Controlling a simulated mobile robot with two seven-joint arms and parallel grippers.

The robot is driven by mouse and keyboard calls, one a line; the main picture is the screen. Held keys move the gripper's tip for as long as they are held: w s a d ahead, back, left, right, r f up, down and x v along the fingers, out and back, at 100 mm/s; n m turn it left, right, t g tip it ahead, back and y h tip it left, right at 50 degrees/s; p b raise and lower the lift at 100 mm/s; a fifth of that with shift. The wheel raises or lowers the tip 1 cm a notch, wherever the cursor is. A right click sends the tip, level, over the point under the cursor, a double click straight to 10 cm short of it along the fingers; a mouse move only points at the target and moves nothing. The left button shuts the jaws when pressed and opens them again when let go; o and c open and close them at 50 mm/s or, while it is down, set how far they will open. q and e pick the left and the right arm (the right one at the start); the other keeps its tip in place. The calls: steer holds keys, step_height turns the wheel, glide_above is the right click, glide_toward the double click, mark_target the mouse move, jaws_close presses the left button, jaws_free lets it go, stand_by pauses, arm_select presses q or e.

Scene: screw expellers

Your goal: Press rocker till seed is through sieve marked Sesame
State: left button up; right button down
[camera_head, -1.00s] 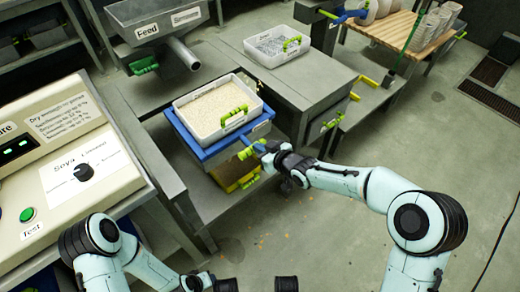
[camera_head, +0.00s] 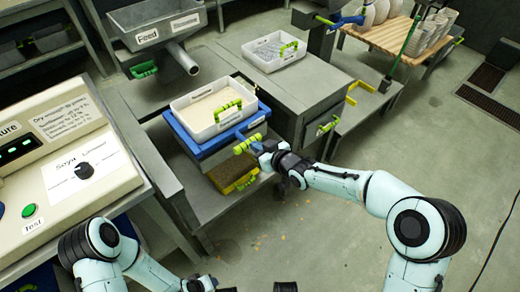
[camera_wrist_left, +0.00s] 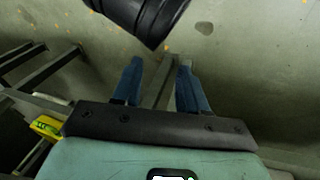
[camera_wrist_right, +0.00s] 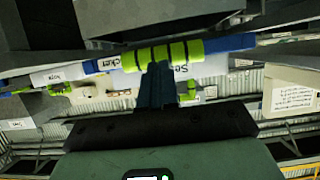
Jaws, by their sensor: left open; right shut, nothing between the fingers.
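A white sieve tray (camera_head: 203,133) with a lime handle sits on the blue rocker (camera_head: 187,142), above a lower shelf. Its inside shows a pale cream layer; I cannot tell how much is seed. The rocker's lime ribbed handle (camera_head: 248,143) sticks out at its front right. My right gripper (camera_head: 266,149) is shut at this handle, with nothing between the fingers. In the right wrist view its closed fingers (camera_wrist_right: 156,82) overlap the ribbed handle (camera_wrist_right: 160,55); contact is unclear. Labels there are partly covered. My left gripper (camera_wrist_left: 158,85) is open and empty over the floor.
A yellow tray with brown contents (camera_head: 233,174) is on the shelf below the rocker. A grey feed hopper (camera_head: 157,24) stands behind left, another white tray (camera_head: 274,55) behind right. A control panel (camera_head: 60,150) is at left. Floor at front right is clear.

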arm_select(q)
steer(key=s+d+r+g+p, duration=0.1)
steer(key=s+d+r+p, duration=0.1)
steer(key=s+r, duration=0.1)
steer(key=shift+s+d+r+h, duration=0.2)
steer(key=shift+s+h, duration=0.2)
steer(key=shift+s, duration=0.45)
arm_select(e)
steer(key=v, duration=1)
steer(key=shift+r, duration=0.45)
steer(key=shift+w, duration=0.1)
stand_by(0.5)
